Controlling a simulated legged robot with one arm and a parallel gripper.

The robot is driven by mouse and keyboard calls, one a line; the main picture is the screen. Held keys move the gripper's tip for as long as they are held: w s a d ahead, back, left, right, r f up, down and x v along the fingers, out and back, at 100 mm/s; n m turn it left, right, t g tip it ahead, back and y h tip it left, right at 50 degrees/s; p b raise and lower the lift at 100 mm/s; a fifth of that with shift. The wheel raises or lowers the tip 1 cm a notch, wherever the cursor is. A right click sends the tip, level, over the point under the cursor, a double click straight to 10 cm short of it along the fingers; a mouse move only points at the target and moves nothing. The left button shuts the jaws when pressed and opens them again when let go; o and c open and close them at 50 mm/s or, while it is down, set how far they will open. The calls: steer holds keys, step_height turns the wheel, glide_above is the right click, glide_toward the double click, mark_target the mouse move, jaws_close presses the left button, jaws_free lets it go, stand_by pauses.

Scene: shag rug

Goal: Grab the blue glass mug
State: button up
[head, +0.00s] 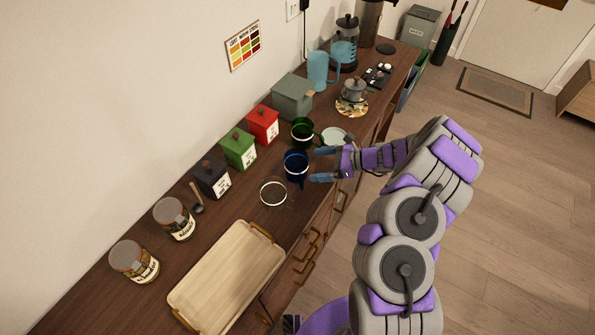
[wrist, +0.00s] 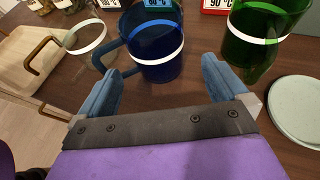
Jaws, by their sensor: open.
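The blue glass mug (head: 296,167) stands upright on the wooden sideboard, between a clear glass and a green glass mug. My gripper (head: 322,165) is open, with its fingers pointing at the mug from the right in the head view. In the wrist view the blue mug (wrist: 153,45) stands ahead of the open fingers (wrist: 160,80), with a pale band around it. Its handle is on the left in that view, close to the left finger. Nothing is between the fingers, and I cannot tell whether the left finger touches the handle.
A green glass mug (head: 302,132) and a pale green saucer (head: 334,137) are close by. A clear glass (head: 273,194) stands on the other side. Red, green and dark canisters (head: 212,176) line the wall. A wooden tray (head: 228,275) lies at the near end.

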steer(key=b+x, duration=0.1)
steer(key=x, duration=0.7)
steer(key=shift+s+a+b, duration=0.1)
steer(key=shift+s+b, duration=0.05)
steer(key=shift+b, duration=0.2)
steer(key=shift+c, duration=0.2)
steer(key=c, duration=1.1)
